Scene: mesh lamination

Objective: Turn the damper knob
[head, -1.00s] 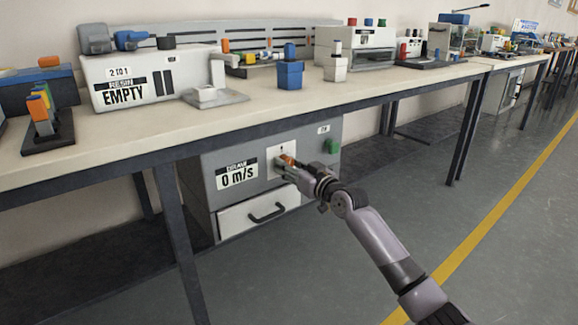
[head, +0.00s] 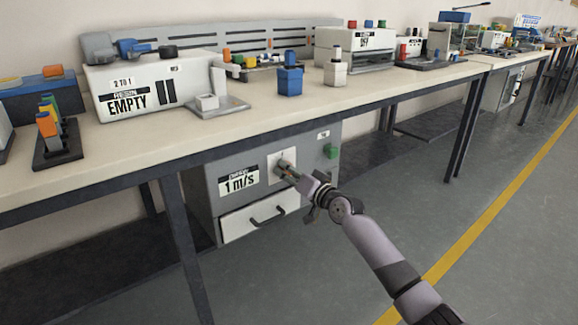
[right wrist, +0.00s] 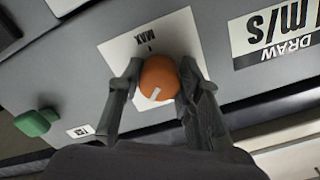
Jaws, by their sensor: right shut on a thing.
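The damper knob (right wrist: 158,78) is round and orange with a white mark, on a white plate (right wrist: 122,52) marked MAX in the right wrist view. My right gripper (right wrist: 158,88) is shut on the knob, one finger on each side. In the head view my right gripper (head: 287,170) reaches the grey cabinet (head: 212,172) under the bench and mostly hides the knob. The cabinet's DRAW display (head: 239,183) reads 1 m/s; it also shows in the right wrist view (right wrist: 275,32). My left gripper is not in view.
A green button (head: 331,152) sits right of the knob on the cabinet. A white drawer (head: 258,218) with a dark handle is below. The bench top (head: 330,95) overhangs the cabinet, and a dark bench leg (head: 185,250) stands in front at left. The floor at right is clear.

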